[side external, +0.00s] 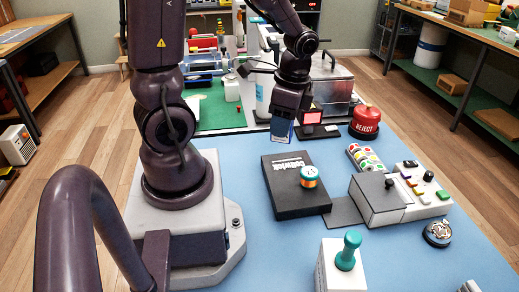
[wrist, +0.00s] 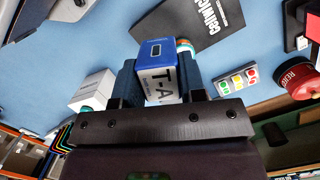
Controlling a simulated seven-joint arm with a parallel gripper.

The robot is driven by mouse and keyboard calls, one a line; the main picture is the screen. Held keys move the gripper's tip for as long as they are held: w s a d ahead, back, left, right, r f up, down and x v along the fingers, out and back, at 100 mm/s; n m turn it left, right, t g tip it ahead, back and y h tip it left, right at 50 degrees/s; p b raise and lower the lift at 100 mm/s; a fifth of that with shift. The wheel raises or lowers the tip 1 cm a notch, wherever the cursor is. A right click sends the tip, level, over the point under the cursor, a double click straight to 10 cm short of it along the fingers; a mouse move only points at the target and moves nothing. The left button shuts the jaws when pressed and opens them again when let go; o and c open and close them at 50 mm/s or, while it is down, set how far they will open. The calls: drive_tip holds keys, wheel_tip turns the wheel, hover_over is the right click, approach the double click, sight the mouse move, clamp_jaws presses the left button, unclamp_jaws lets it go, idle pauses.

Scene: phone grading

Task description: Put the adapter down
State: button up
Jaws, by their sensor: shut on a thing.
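The adapter, a small box with a blue end and white sides printed with dark letters, is between my gripper's fingers in the wrist view (wrist: 156,50). My gripper (wrist: 158,78) is shut on it, one dark blue finger on each side. In the side external view my gripper (side external: 287,113) points down at the far part of the blue table (side external: 250,240), with the adapter (side external: 281,131) below it. I cannot tell whether the adapter's lower end touches the table.
A black Cellwick box (side external: 283,200) lies nearer the camera, a teal-and-orange round item (side external: 310,178) on it. A small red-screen device (side external: 312,117), red REJECT button (side external: 366,121) and coloured-button strip (side external: 364,158) stand to the right. The table left of the black box looks clear.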

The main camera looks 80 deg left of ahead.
drive_tip(key=s+a+n, duration=0.5)
drive_tip(key=s+a, duration=0.3)
drive_tip(key=a, duration=0.1)
drive_tip(key=shift+h, duration=0.4)
drive_tip(key=w+a+f, duration=0.2)
drive_tip(key=a+f, duration=0.1)
drive_tip(key=f, duration=0.1)
drive_tip(key=w+a+f, duration=0.2)
drive_tip(key=a+f, duration=0.2)
drive_tip(key=f, duration=0.1)
drive_tip(key=w+a+f, duration=0.2)
drive_tip(key=a+f, duration=0.2)
drive_tip(key=f, duration=0.1)
drive_tip(key=shift+w+a+f, duration=0.1)
drive_tip(key=shift+w+a, duration=0.05)
drive_tip(key=shift+a, duration=0.05)
drive_tip(key=shift+w+a+f, duration=0.1)
drive_tip(key=shift+a+f, duration=0.1)
drive_tip(key=shift+f, duration=0.05)
drive_tip(key=shift+w+a+f, duration=0.1)
drive_tip(key=shift+f, duration=1.55)
